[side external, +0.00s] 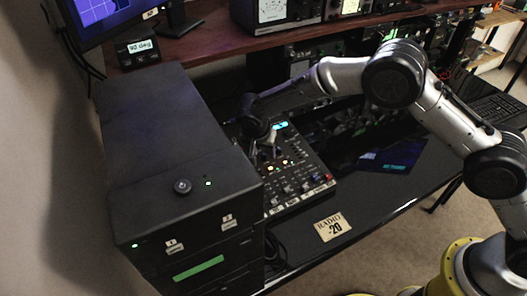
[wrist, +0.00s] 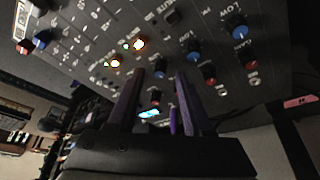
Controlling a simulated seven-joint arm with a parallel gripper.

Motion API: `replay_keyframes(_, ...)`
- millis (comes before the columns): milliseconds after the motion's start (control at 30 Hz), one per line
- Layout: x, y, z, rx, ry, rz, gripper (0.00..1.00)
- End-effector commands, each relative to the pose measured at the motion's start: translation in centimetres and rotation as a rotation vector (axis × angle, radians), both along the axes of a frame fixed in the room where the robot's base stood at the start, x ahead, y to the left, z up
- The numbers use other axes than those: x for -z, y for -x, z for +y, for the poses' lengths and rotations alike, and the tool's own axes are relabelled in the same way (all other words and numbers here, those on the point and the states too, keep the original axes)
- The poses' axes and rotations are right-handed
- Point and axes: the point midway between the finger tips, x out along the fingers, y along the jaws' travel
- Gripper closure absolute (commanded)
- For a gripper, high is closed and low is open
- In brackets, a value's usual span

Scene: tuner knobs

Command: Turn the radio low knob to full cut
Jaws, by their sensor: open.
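A black mixer (side external: 311,187) with rows of small knobs and lit buttons lies on the desk. Blue knobs show in the wrist view (wrist: 194,56), one under a LOW label at the upper right (wrist: 237,30). A red knob (wrist: 155,97) shows between my fingers, with a darker blue knob just above it. My gripper (wrist: 160,73) is open over the panel; I cannot tell whether the fingers touch a knob. In the side view my gripper (side external: 273,150) points down at the mixer's upper part. Which channel is the radio's is not readable.
A card reading RADIO -20 (side external: 333,227) lies in front of the mixer. A tall black cabinet (side external: 160,130) stands close on the left. A small display reading 90 deg (side external: 139,47) sits on the wooden shelf (side external: 205,45) behind.

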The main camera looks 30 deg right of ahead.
Motion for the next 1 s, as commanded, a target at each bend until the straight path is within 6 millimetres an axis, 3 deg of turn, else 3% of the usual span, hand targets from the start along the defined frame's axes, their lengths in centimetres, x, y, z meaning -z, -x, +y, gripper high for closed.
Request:
replay_keyframes(400,0.88,-0.30,-0.26,0.000,-0.002,-0.002,0.50)
replay_keyframes(467,0.88,-0.30,-0.26,0.001,-0.001,-0.001,0.57)
replay_keyframes(700,0.86,-0.29,-0.26,0.001,-0.001,-0.001,1.00)
replay_keyframes(1000,0.84,-0.27,-0.26,-0.001,0.000,0.000,1.00)
